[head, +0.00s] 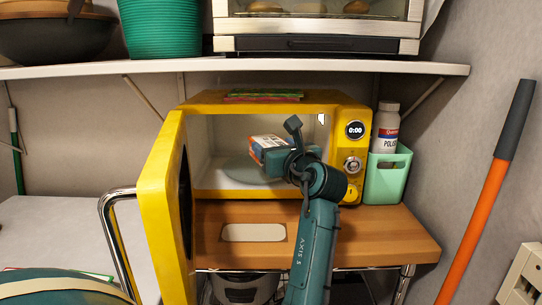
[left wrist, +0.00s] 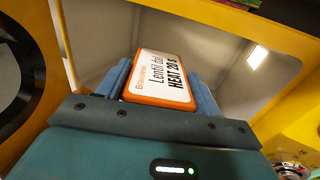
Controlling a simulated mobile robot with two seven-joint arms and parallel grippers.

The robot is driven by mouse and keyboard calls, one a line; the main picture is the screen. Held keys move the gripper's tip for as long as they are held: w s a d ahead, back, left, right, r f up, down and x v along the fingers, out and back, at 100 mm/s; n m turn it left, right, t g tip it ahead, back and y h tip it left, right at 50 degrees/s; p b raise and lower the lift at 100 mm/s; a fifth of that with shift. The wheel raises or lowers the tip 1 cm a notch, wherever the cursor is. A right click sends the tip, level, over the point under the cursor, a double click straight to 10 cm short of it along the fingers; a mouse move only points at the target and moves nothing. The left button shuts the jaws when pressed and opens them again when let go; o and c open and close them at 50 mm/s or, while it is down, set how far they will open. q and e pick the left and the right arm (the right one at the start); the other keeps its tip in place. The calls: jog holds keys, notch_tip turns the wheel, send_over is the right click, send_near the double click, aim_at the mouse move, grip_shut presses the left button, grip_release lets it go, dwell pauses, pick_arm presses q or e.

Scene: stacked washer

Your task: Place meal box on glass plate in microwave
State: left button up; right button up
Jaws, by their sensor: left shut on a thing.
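The meal box (head: 262,143), orange and white with a printed label, is held inside the opening of the yellow microwave (head: 210,100). My left gripper (head: 270,157) is shut on it, reaching in from the front. In the left wrist view the meal box (left wrist: 160,78) sits between the two blue fingers of my left gripper (left wrist: 162,92), its label reading "Lentil dal HEAT 20 s". The round glass plate (head: 238,172) lies on the microwave floor, below the box in the head view. The box looks tilted and raised above the plate. My right gripper is not in view.
The microwave door (head: 160,205) stands open on the left, close to the opening. The microwave rests on a wooden board (head: 375,235). A green holder (head: 386,175) with a white bottle (head: 385,130) stands at right. A shelf (head: 150,70) runs above.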

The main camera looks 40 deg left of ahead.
pick_arm(q)
jog(key=w+a, duration=0.9)
jog(key=w, duration=0.2)
notch_tip(320, 180, down, 7)
jog(key=shift+a+r, duration=0.1)
jog(key=shift+r, duration=0.1)
jog(key=shift+w+a+f, duration=0.2)
jog(key=shift+f, duration=0.2)
jog(key=o, duration=1.2)
jog(key=shift+o, duration=0.2)
